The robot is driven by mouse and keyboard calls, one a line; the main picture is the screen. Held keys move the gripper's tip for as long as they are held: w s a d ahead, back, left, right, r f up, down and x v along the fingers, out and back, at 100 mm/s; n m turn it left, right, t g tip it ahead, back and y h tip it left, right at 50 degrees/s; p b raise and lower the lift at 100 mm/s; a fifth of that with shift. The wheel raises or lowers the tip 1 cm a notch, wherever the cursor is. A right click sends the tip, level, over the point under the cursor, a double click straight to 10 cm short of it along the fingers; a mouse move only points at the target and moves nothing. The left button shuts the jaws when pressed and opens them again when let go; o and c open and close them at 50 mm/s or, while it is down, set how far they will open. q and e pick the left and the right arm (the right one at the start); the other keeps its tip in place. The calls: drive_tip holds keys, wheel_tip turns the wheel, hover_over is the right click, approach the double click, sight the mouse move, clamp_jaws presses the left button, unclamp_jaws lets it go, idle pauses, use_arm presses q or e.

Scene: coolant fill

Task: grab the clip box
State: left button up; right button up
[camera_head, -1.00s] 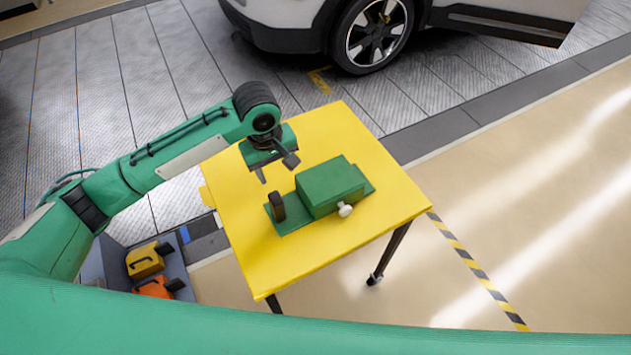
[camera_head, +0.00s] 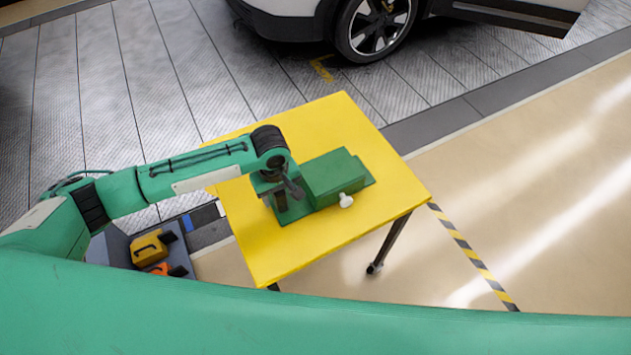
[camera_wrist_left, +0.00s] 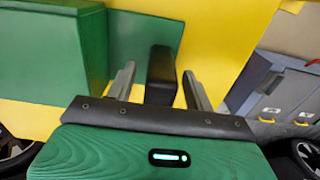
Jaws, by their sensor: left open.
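The clip box (camera_head: 335,176) is a green block on a flat green base plate, with a white knob on its front side, resting on the yellow table (camera_head: 265,260). In the left wrist view, the box (camera_wrist_left: 60,55) is at the upper left and its plate (camera_wrist_left: 128,35) runs right beside it. A black upright handle (camera_wrist_left: 160,68) stands at the plate's end. My left gripper (camera_head: 284,198) is open over that end, with one finger on each side of the handle. The arm hides the handle in the head view. Contact cannot be told. My right gripper is not in view.
A grey bin (camera_head: 118,245) holding a yellow case (camera_head: 147,247) and an orange case (camera_head: 160,269) is below left of the table. A white car (camera_head: 290,18) stands behind. The table's front and right areas are clear.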

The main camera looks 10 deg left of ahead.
use_arm(q)
wheel_tip(320, 180, down, 2)
drive_tip(key=shift+f, duration=0.1)
drive_tip(key=c, duration=1.1)
clamp_jaws()
drive_tip(key=shift+r, duration=0.25)
